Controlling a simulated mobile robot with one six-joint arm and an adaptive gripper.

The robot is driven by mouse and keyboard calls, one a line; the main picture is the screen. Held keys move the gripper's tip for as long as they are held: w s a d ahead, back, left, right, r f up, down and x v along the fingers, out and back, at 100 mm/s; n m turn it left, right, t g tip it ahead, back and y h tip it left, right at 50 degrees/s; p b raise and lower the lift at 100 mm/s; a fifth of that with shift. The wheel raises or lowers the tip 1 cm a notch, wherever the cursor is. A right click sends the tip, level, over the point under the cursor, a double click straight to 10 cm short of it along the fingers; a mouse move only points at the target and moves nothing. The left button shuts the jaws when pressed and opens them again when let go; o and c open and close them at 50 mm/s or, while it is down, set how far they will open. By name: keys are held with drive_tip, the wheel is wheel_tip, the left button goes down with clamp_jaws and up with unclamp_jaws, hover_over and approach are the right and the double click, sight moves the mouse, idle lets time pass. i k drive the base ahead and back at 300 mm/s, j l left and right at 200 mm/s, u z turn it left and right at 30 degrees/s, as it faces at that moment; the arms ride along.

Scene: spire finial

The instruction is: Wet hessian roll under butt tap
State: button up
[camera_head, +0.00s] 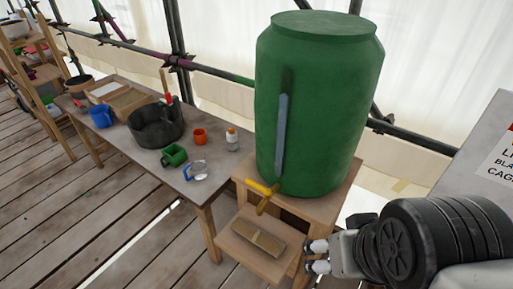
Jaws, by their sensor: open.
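The green water butt (312,110) stands on a wooden stand at right of centre. Its yellow tap (264,197) sticks out low at the front. A tan, ribbed flat-looking piece (259,237), perhaps the hessian roll, lies on the stand's low front shelf (240,243), below the tap. I cannot tell whether it is wet, and no water shows at the tap. My gripper (317,257) is open, pointing left, at the right of the shelf. It looks empty and apart from the tan piece.
A long table (184,180) to the left holds a dark tub (156,125), a green mug (173,156), an orange cup (199,136), a glass jug (196,171), a small bottle (232,139) and a blue jug (101,116). A grey signed panel (484,160) stands at right.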

sight(267, 191)
drive_tip(key=i+j, duration=0.2)
drive_tip(key=j, duration=0.15)
drive_tip(key=i+j, duration=0.2)
drive_tip(key=j, duration=0.2)
drive_tip(key=i+j+z, duration=0.1)
drive_tip(key=j, duration=0.25)
drive_tip(key=i+j, duration=0.45)
drive_tip(key=j, duration=0.35)
